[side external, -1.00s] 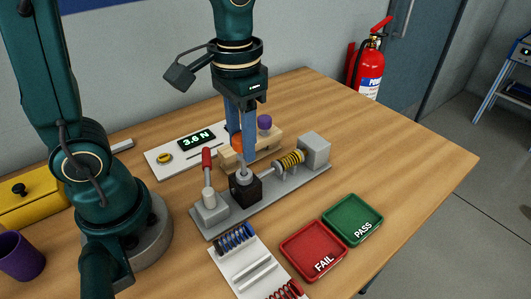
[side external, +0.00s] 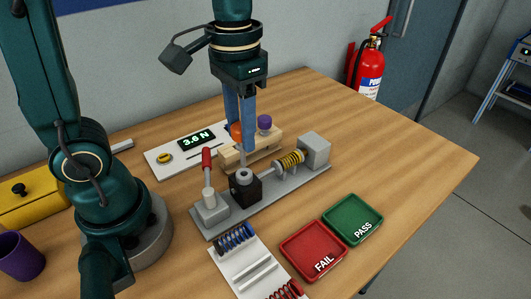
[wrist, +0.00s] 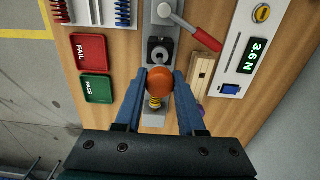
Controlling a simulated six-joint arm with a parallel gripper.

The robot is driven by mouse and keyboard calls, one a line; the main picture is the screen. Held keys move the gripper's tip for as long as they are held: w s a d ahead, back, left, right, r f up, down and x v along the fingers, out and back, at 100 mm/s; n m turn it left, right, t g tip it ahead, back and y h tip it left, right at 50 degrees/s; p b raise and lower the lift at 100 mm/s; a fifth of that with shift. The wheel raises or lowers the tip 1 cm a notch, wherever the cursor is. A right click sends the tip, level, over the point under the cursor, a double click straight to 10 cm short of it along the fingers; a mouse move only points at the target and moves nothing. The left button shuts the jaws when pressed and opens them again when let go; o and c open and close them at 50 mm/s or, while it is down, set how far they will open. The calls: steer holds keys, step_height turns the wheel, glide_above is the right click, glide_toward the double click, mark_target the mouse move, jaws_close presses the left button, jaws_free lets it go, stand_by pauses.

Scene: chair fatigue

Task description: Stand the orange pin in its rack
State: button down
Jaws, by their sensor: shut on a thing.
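The orange pin's round head (side external: 237,130) sits between the blue fingers of my gripper (side external: 241,140). In the wrist view the orange pin (wrist: 160,82) is held between the two fingertips (wrist: 160,85). My gripper is shut on it, above the black block (side external: 246,188) of the grey test fixture. The block's round top opening shows in both views; how far the pin's shaft reaches down is hard to tell. The light wooden rack (side external: 262,150) stands just behind the fixture, with a purple-headed pin (side external: 264,122) upright at its right part. The rack (wrist: 199,80) lies right of the pin in the wrist view.
The fixture has a red-handled lever (side external: 206,160) and a yellow spring (side external: 290,160). A white panel reading 3.6 N (side external: 165,160) lies behind. Red FAIL (side external: 312,250) and green PASS (side external: 352,220) trays and a white spring holder (side external: 245,265) are in front. The table's right side is clear.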

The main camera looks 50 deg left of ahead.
steer(key=shift+r, duration=1.8)
steer(key=shift+r, duration=3)
steer(key=w+a+f, duration=0.1)
steer(key=w+a, duration=0.3)
steer(key=a, duration=0.5)
steer(key=shift+a, duration=0.25)
